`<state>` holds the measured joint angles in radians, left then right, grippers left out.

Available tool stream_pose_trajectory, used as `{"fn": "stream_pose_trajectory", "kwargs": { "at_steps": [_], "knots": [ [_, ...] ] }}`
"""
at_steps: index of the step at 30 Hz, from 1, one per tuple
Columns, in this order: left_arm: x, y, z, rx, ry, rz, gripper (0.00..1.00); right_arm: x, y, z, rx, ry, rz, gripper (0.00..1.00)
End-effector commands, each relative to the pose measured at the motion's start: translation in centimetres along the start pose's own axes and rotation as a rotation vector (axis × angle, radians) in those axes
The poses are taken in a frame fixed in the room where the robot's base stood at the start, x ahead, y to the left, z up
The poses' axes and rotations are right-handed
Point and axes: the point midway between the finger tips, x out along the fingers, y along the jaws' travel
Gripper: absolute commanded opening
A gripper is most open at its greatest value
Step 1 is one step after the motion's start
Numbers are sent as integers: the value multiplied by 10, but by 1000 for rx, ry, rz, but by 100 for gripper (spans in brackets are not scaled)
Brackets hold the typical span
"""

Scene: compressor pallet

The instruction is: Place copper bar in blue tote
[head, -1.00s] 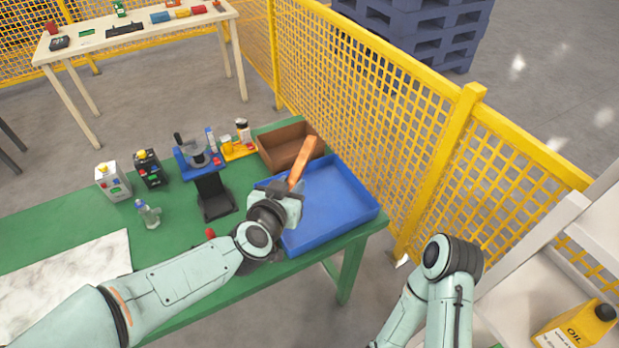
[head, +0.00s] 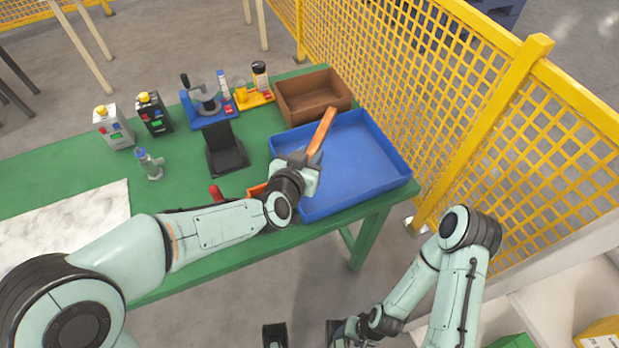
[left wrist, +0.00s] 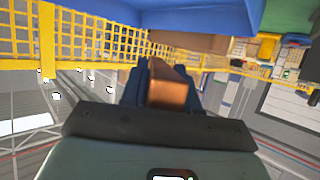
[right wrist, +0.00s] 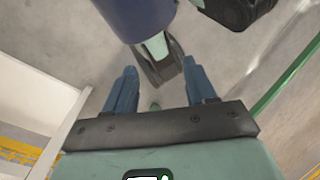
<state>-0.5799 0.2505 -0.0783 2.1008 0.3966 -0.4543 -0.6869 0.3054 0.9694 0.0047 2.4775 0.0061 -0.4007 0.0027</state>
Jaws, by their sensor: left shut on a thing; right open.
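The copper bar (head: 322,130) is a flat orange-brown strip. My left gripper (head: 308,164) is shut on its near end, and the bar slants up and away over the left part of the blue tote (head: 362,165). In the left wrist view the bar (left wrist: 168,92) sits between the fingers, with the blue tote (left wrist: 195,14) at the top edge. The bar appears above the tote floor; its exact height is unclear. My right gripper (right wrist: 161,92) is open and empty over the floor; in the head view it is low at the bottom edge, partly cut off.
A brown bin (head: 313,96) stands just behind the tote. A black stand (head: 226,150), a blue fixture (head: 207,108) and small devices sit on the green table (head: 190,165). A yellow mesh fence (head: 440,95) runs along the right. An orange thing is partly hidden by my left wrist.

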Motion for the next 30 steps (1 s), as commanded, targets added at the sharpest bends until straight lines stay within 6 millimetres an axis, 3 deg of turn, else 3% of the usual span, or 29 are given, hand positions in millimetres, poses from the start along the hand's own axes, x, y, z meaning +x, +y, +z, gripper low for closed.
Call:
{"fn": "stream_pose_trajectory", "kwargs": {
  "at_steps": [5,14,30],
  "knots": [
    [5,0,11,1,5,0,0,4,0,-3,-1,10,-2,56],
    [24,0,55,1,3,1,0,17,2,-12,-4,32,-8,56],
    [27,0,63,0,6,1,0,21,2,-15,-5,41,-9,56]
  ]
}}
